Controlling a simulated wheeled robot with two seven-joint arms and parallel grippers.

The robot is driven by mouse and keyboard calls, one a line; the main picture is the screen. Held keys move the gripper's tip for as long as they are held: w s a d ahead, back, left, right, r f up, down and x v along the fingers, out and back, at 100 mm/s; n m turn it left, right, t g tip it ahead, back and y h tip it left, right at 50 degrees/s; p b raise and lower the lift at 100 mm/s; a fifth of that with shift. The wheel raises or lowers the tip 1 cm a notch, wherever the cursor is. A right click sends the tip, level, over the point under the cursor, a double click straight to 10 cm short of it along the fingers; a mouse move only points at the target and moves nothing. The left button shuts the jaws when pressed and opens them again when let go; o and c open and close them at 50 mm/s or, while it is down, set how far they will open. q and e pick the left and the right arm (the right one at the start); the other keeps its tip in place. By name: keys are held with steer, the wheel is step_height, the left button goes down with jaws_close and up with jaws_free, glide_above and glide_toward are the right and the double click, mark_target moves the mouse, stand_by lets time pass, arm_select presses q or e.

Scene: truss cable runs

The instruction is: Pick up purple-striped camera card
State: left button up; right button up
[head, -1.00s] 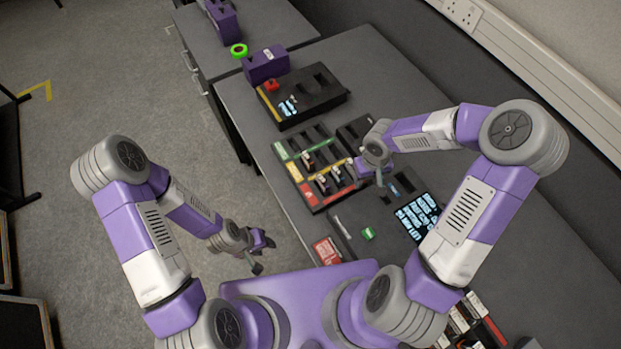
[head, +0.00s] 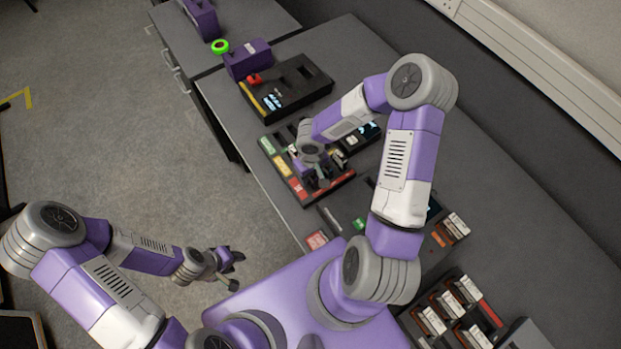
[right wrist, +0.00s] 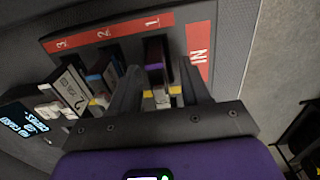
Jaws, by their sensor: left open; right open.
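The purple-striped camera card (right wrist: 154,72) stands in a slot of the red-labelled row, by the number 1, in the right wrist view. My right gripper (right wrist: 158,92) is open, with one finger on each side of this card; I cannot tell whether they touch it. In the head view my right gripper (head: 314,182) is down over the card tray (head: 342,181), and it hides the card there. My left gripper (head: 236,270) is open and empty over the floor, left of the bench.
A blue-striped card (right wrist: 97,82) and a white-labelled card (right wrist: 70,88) stand close left of the purple-striped one. A black case (head: 306,95) and a purple box (head: 247,59) lie farther back. Another card rack (head: 490,312) is at front right.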

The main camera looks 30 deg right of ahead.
steer(key=shift+f, duration=0.55)
jaws_close()
steer(key=shift+r, duration=0.1)
